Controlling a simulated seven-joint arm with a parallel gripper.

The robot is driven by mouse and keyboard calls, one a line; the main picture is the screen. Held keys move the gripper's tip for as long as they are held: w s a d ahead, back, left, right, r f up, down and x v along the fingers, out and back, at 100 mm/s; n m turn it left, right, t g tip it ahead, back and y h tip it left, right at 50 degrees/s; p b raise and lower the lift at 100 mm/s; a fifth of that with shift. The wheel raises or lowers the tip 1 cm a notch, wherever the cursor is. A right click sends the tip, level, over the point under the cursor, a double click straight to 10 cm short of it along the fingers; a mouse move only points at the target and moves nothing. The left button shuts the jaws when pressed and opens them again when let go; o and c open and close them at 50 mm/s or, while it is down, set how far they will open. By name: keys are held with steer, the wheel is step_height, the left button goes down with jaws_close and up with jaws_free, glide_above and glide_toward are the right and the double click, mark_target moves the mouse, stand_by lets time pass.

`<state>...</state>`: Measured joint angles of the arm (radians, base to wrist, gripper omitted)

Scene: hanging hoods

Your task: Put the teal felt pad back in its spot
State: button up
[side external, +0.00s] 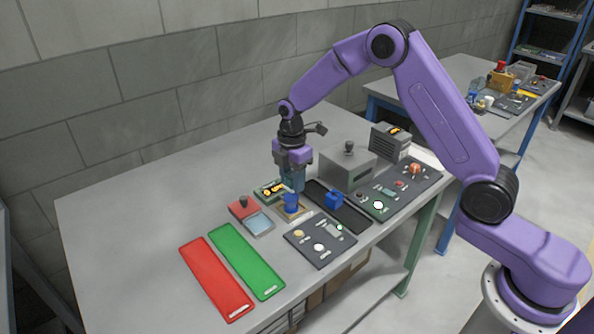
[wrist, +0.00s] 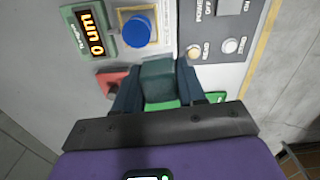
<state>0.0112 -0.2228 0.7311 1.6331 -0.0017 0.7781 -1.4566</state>
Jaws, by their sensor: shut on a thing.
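My gripper (side external: 293,182) is shut on a dark teal block, which I take to be the teal felt pad. In the wrist view the pad (wrist: 158,80) sits between the two dark blue fingers. In the side view my gripper holds it low over the back of the instrument group, just behind a blue cylinder (side external: 291,202). The fingers partly cover the pad, and I cannot tell whether its underside touches anything. I cannot make out which place is the pad's spot.
A display unit (side external: 270,190) stands close to my gripper's left. A black tray (side external: 350,214) holds a blue block (side external: 335,198). A grey box (side external: 347,165) and control panels (side external: 320,246) stand nearby. Red (side external: 215,278) and green (side external: 246,262) mats lie bare; the table's left is clear.

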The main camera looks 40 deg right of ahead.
mark_target(288, 266)
steer(key=s+a+f+n, duration=0.3)
steer(key=s+a+f, duration=0.1)
steer(key=s+a, duration=0.75)
steer(key=shift+d+f, duration=0.2)
steer(key=shift+f, duration=1.4)
steer(key=shift+d+f, duration=0.15)
steer(key=shift+f, duration=1.45)
steer(key=shift+f, duration=0.6)
steer(key=o, duration=1.1)
steer(key=shift+r, duration=0.1)
